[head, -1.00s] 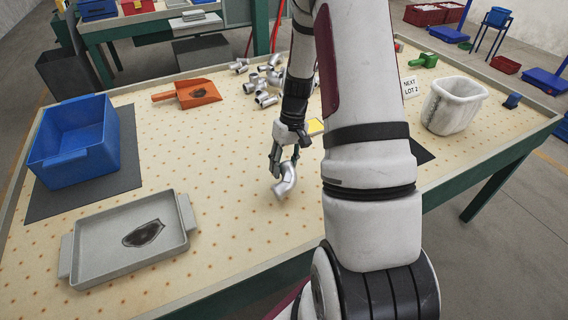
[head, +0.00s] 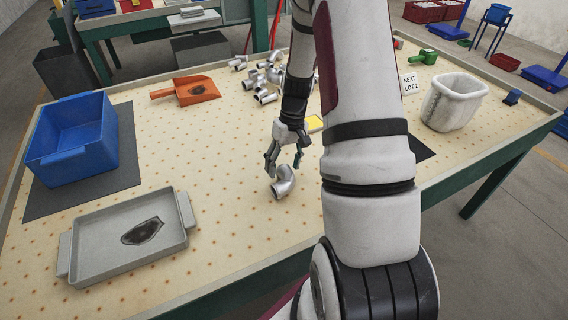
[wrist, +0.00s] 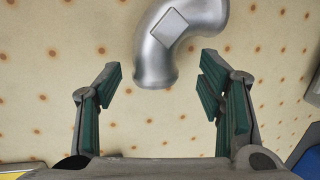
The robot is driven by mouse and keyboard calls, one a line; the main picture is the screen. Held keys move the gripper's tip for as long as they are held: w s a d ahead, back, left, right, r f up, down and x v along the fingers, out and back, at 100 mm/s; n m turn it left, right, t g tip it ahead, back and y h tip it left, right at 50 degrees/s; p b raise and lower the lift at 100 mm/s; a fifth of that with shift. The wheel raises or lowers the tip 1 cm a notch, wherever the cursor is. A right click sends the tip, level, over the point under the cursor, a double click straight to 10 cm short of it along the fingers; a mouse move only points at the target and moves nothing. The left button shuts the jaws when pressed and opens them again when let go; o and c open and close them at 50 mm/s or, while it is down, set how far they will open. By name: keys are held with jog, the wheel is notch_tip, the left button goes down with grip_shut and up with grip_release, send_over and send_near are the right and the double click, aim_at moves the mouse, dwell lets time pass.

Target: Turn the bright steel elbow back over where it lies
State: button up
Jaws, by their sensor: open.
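The bright steel elbow (head: 284,181) lies on the spotted tabletop, in front of my gripper in the head view. In the wrist view the elbow (wrist: 172,42) is a curved silver pipe with a flat square pad on its upper side. Its near end points down toward the space between my fingers, and its far part runs out of the top of the picture. My gripper (head: 284,165) is open, with green-padded fingers; in the wrist view the fingers (wrist: 157,92) are spread wide with bare tabletop between them. I see no finger touching the elbow.
Behind lie several steel elbows (head: 266,78) in a loose pile. A blue bin (head: 75,150) and a grey tray (head: 90,262) stand at left, an orange scoop (head: 196,90) behind. A white tub (head: 453,103) stands at right. The tabletop left of the elbow is clear.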

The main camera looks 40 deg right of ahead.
jog(key=v, duration=1.2)
jog(key=shift+w, duration=0.1)
jog(key=s+a+r+n+t+h+p, duration=0.1)
jog(key=s+a+r, duration=0.2)
jog(key=a+r, duration=0.45)
jog(key=s+a+r+t+h, duration=0.1)
jog(key=s+a+r, duration=0.2)
jog(key=a+r, duration=0.4)
jog(key=s+a+r+n+t, duration=0.1)
jog(key=s+a+r, duration=0.1)
jog(key=s+a, duration=0.2)
jog(key=s+a+r+t+p, duration=0.1)
jog(key=s+a+r, duration=0.2)
jog(key=s, duration=0.6)
jog(key=shift+s+a+r+n+t+h, duration=0.2)
jog(key=shift+s+a+n+t+h, duration=0.15)
jog(key=shift+a, duration=0.6)
